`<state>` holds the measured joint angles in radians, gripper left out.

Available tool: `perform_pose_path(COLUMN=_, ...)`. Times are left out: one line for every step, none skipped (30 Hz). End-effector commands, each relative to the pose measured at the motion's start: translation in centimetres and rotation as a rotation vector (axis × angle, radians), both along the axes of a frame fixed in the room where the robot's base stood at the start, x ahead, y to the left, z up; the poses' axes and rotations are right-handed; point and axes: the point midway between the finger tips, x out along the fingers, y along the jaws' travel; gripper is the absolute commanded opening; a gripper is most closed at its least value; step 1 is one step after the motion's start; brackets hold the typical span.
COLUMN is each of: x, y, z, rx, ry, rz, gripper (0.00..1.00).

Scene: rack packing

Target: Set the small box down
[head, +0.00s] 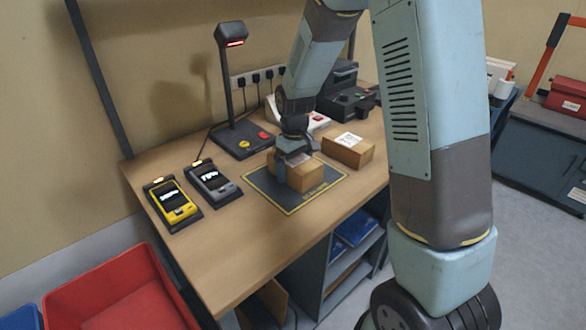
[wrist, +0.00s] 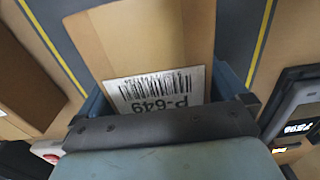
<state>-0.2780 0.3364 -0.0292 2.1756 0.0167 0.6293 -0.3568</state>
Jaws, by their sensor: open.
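The small cardboard box (head: 308,180) sits on the dark mat with a yellow border (head: 262,185) on the wooden table. My gripper (head: 291,172) is over and around the box from above, its jaws open. In the wrist view the box (wrist: 150,38) lies between the blue fingers of my gripper (wrist: 165,90), with a white label reading P-649 near the palm. The fingertips are partly hidden by the box and the palm, so contact at the sides cannot be made out.
A second box (head: 347,151) with a white label stands just right of the mat. Yellow (head: 173,203) and grey (head: 213,183) handheld devices lie to the left. A scanner stand (head: 236,100) rises behind. The table's front left is clear; a red bin (head: 120,290) is below.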

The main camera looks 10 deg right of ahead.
Motion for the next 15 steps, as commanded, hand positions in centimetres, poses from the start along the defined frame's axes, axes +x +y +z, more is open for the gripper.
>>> perform_pose_path(x=0.01, y=-0.01, z=0.01, rx=0.0, ry=0.0, rz=0.0, gripper=1.0)
perform_pose_path(x=0.0, y=-0.01, z=0.02, rx=0.0, ry=0.0, rz=0.0, gripper=0.99)
perform_pose_path(x=0.0, y=-0.01, z=0.02, rx=0.0, ry=0.0, rz=0.0, gripper=0.95)
perform_pose_path(x=0.0, y=-0.01, z=0.02, rx=0.0, ry=0.0, rz=0.0, gripper=0.92)
perform_pose_path(x=0.0, y=-0.01, z=0.02, rx=0.0, ry=0.0, rz=0.0, gripper=0.89)
perform_pose_path(x=0.0, y=-0.02, z=0.03, rx=0.0, ry=0.0, rz=0.0, gripper=0.86)
perform_pose_path(x=0.0, y=-0.02, z=0.03, rx=0.0, ry=0.0, rz=0.0, gripper=0.83)
perform_pose_path(x=0.0, y=-0.02, z=0.03, rx=0.0, ry=0.0, rz=0.0, gripper=0.8)
perform_pose_path(x=-0.01, y=-0.03, z=0.03, rx=0.0, ry=0.0, rz=0.0, gripper=0.76)
perform_pose_path(x=-0.01, y=-0.03, z=0.03, rx=0.0, ry=0.0, rz=0.0, gripper=0.73)
perform_pose_path(x=-0.01, y=-0.03, z=0.03, rx=0.0, ry=0.0, rz=0.0, gripper=0.7)
perform_pose_path(x=-0.01, y=-0.03, z=0.04, rx=0.0, ry=0.0, rz=0.0, gripper=0.67)
perform_pose_path(x=0.0, y=-0.04, z=0.04, rx=0.0, ry=0.0, rz=0.0, gripper=0.64)
perform_pose_path(x=0.0, y=-0.04, z=0.04, rx=0.0, ry=0.0, rz=0.0, gripper=0.61)
perform_pose_path(x=0.0, y=-0.04, z=0.04, rx=0.0, ry=0.0, rz=0.0, gripper=0.57)
